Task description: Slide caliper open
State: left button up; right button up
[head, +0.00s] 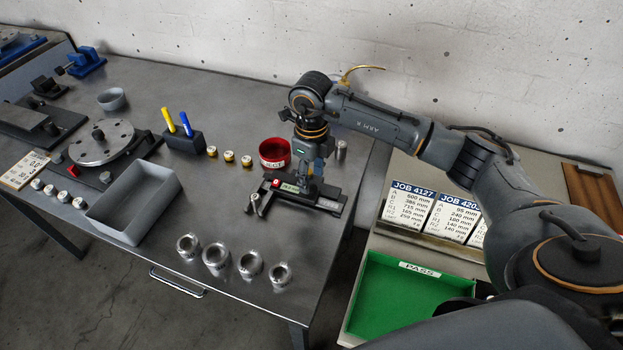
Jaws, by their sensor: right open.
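The caliper (326,204) is a dark tool lying on the grey metal table near its right end, with a small red and green patch on top and two short prongs at its left end. My right gripper (305,184) points down over the middle of the caliper. Its fingers are open and close to the slider area. The fingers hide part of the caliper, and I cannot tell whether they touch it. My left gripper is not in view.
A red bowl (274,153) stands just behind the caliper. Several metal rings (215,255) stand in front of it. A grey bin (134,205) and a rotor disc (101,143) are at left. A green tray (398,290) is at lower right, past the table edge.

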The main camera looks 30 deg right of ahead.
aim_at(312, 188)
jog(key=shift+f, duration=1.6)
grip_shut()
